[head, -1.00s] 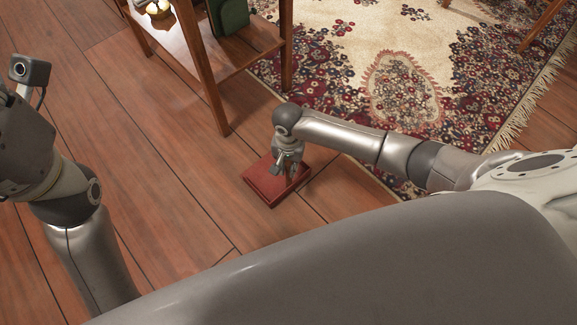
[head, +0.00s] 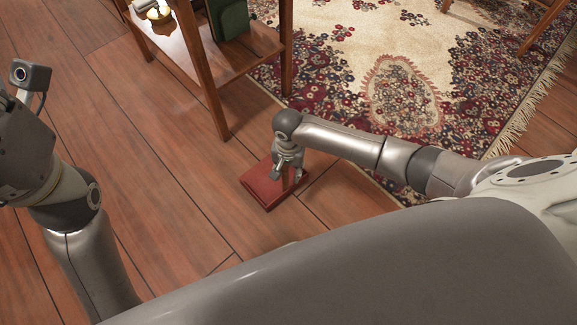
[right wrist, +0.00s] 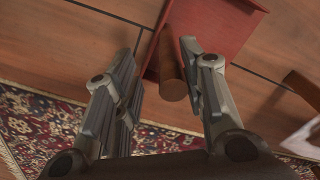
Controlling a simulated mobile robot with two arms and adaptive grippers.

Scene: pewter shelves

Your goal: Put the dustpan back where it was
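The red dustpan (head: 262,190) lies on the wooden floor, left of the rug and in front of the shelf unit. Its brown, round handle (right wrist: 172,72) shows in the right wrist view, with the red pan (right wrist: 222,28) behind it. My right gripper (head: 288,172) is low over the dustpan, and its fingers (right wrist: 158,50) stand apart on both sides of the handle. A gap shows on the left of the handle; the right finger is close to it, and I cannot tell whether they touch. My left arm is at the left edge of the head view, and its fingers are not visible.
A wooden shelf unit (head: 213,95) stands just beyond the dustpan, with a green object (head: 229,18) and a small candle-like item (head: 158,14) on its lower board. A patterned rug (head: 400,70) covers the floor at right. Bare floor (head: 130,130) is clear at left.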

